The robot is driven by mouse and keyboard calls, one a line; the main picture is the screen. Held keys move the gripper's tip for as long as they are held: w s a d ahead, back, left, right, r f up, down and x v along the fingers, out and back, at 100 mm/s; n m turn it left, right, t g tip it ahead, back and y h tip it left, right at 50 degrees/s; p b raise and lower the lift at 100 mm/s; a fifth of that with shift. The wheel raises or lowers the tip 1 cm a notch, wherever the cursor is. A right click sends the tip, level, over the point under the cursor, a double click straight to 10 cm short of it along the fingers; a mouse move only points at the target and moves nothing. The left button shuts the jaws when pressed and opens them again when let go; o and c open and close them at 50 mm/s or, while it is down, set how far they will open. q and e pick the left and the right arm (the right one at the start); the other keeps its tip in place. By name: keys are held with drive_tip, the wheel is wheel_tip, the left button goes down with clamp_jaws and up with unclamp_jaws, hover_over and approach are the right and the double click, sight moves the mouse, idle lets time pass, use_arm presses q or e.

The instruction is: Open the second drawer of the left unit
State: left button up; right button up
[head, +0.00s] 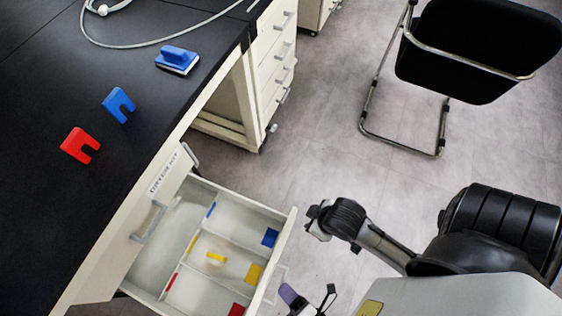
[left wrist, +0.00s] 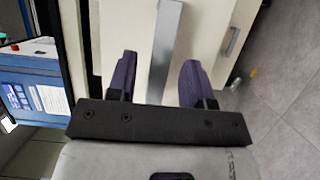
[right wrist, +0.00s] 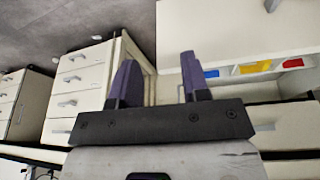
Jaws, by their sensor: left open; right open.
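In the head view a white drawer (head: 190,254) of the left unit stands pulled out, with coloured blocks in its divided compartments. Above it is a closed front with a label and a silver handle (head: 148,222). My left gripper (head: 309,290) is open just outside the drawer's outer panel (head: 280,255). In the left wrist view a silver bar handle (left wrist: 165,48) lies between its spread fingers, with gaps at both sides. My right gripper (right wrist: 157,62) is open and empty in the right wrist view; the drawer's blue, yellow and red patches show beyond it at right.
The black desktop (head: 60,110) holds a red block (head: 78,146), blue pieces (head: 118,104) and a cable. Another white drawer unit (head: 270,55) stands farther back. A black chair (head: 478,50) stands at upper right. Grey floor between is clear. A blue-screened device (left wrist: 35,90) shows in the left wrist view.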

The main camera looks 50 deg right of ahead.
use_arm(q)
drive_tip(key=s+p, duration=0.1)
drive_tip(key=s, duration=1)
drive_tip(key=shift+s+a+p, duration=0.25)
drive_tip(key=shift+a+p, duration=0.15)
drive_tip(key=shift+a, duration=0.05)
